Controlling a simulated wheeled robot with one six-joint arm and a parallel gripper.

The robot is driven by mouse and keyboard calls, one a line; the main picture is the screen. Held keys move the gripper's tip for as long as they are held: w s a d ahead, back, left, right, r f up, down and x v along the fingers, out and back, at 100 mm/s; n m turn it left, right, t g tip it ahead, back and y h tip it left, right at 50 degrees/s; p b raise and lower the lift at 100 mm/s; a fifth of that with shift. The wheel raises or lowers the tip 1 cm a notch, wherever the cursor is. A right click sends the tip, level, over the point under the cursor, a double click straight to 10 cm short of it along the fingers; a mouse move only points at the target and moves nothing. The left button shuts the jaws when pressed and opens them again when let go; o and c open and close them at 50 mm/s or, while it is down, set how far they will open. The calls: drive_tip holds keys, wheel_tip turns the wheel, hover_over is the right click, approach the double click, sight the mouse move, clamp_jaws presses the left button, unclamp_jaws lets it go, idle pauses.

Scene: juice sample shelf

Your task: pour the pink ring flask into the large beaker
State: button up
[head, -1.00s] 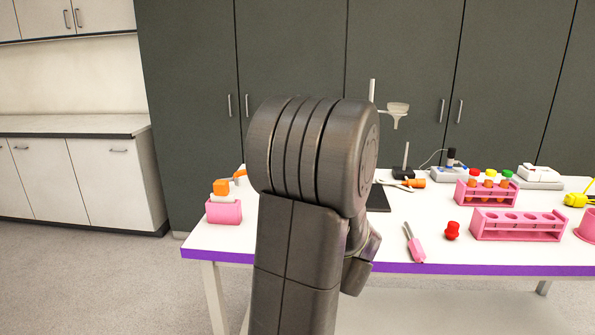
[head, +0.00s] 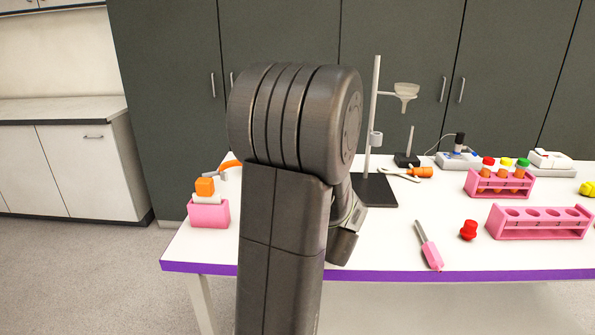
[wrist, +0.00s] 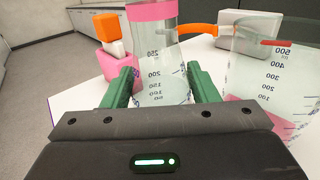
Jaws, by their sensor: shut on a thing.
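The pink ring flask (wrist: 158,62) is clear, with printed marks and a pink band at its top. My gripper (wrist: 162,80) has green fingers, one on each side of the flask, and is shut on it. The flask looks upright in the wrist view. The large beaker (wrist: 262,72) is clear with higher marks and stands just right of the flask, cut off by the picture's right edge. How much liquid either holds is hard to tell. In the head view my arm hides the gripper, flask and beaker.
A pink box with an orange-topped item (head: 209,213) stands at the table's left end. A lab stand (head: 376,150), a red stopper (head: 468,230), a pink-handled tool (head: 430,250) and pink racks (head: 540,223) are to the right. The white table (head: 400,232) has clear front space.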

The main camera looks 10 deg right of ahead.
drive_tip(key=shift+r+p, duration=0.2)
drive_tip(key=shift+p, duration=0.2)
drive_tip(key=m+p, duration=0.2)
drive_tip(key=shift+w+d+r+p, duration=0.1)
drive_tip(key=shift+d+r+p, duration=0.1)
drive_tip(key=shift+r+p, duration=0.15)
drive_tip(key=shift+m, duration=0.9)
drive_tip(key=r+p, duration=0.4)
drive_tip(key=p, duration=0.1)
drive_tip(key=r+p, duration=0.2)
drive_tip(key=r, duration=0.1)
drive_tip(key=shift+w+d+r+p, duration=0.1)
drive_tip(key=shift+d+p, duration=0.15)
drive_tip(key=shift+p, duration=0.1)
drive_tip(key=shift+w+m, duration=0.1)
drive_tip(key=shift+m, duration=0.2)
drive_tip(key=p, duration=0.1)
drive_tip(key=m+p, duration=0.1)
drive_tip(key=shift+w+d+r+p, duration=0.15)
drive_tip(key=shift+d+r+p, duration=0.15)
drive_tip(key=shift+r, duration=0.1)
drive_tip(key=shift+w+d+m+p, duration=0.2)
drive_tip(key=shift+m+p, duration=0.45)
drive_tip(key=shift+m, duration=0.25)
drive_tip(key=shift+s+r+m+p, duration=0.1)
drive_tip(key=shift+r+m+p, duration=0.15)
drive_tip(key=shift+m+p, duration=0.35)
drive_tip(key=shift+a+f, duration=0.1)
drive_tip(key=shift+m+p, duration=0.3)
drive_tip(key=shift+p, duration=0.1)
